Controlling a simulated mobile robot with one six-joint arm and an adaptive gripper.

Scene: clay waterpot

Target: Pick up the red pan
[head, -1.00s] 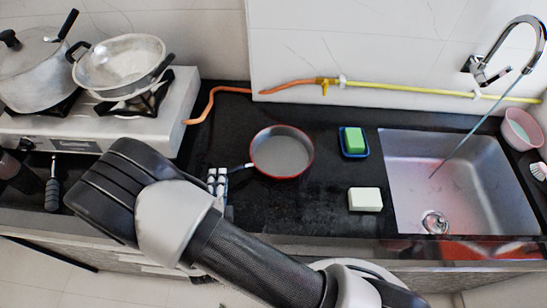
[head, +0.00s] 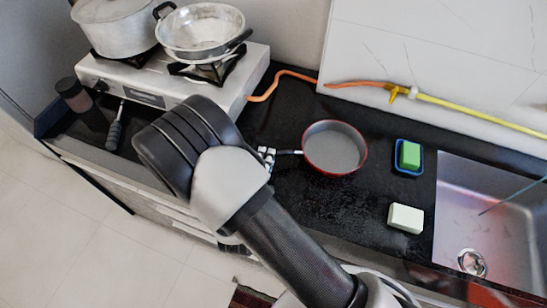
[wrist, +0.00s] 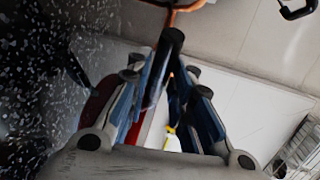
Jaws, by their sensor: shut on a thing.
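The red pan (head: 334,148) has a grey inside and a red rim. In the head view it appears level over the black counter, left of the green sponge; I cannot tell whether it touches the counter. Its handle (head: 288,152) points left to my gripper (head: 266,158), which is shut on it. My arm hides part of the gripper in the head view. In the wrist view my gripper (wrist: 172,105) has its fingers close together, and a red strip of the pan (wrist: 98,108) shows behind the left finger.
A stove (head: 190,82) with a pot (head: 112,28) and a metal pan (head: 200,30) stands at the back left. A green sponge (head: 409,154) in a blue dish, a white block (head: 405,217) and the sink (head: 490,210) are at right. An orange hose (head: 284,76) runs behind.

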